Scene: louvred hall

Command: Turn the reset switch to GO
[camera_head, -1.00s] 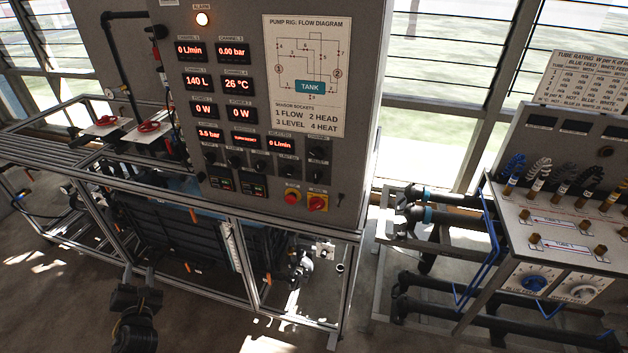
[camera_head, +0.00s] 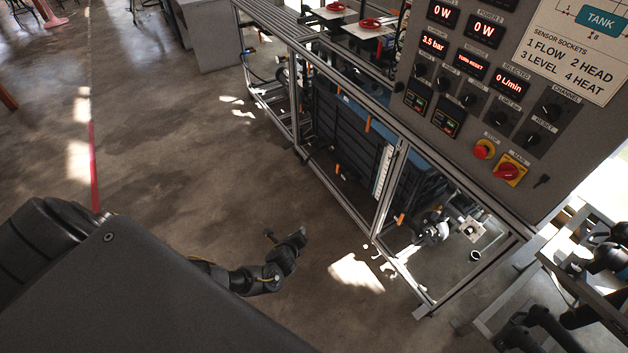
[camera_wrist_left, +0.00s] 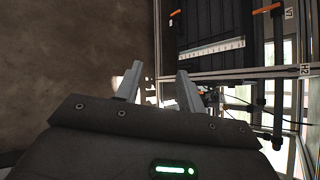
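The reset switch (camera_head: 532,139) is a small black knob under its RESET label at the lower right of the grey control panel (camera_head: 590,135), in the head view. I cannot read which way it points. A small red display (camera_head: 471,66) on the panel seems to read TURN RESET. My left gripper (camera_head: 287,237) is low over the floor, left of the rig and well apart from the panel. In the left wrist view its two fingers (camera_wrist_left: 158,90) are spread with nothing between them.
A red stop button (camera_head: 484,149) and a red-and-yellow main switch (camera_head: 509,170) sit below the knobs. The metal frame (camera_head: 388,190) around a dark tank (camera_head: 345,125) stands between my left gripper and the panel.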

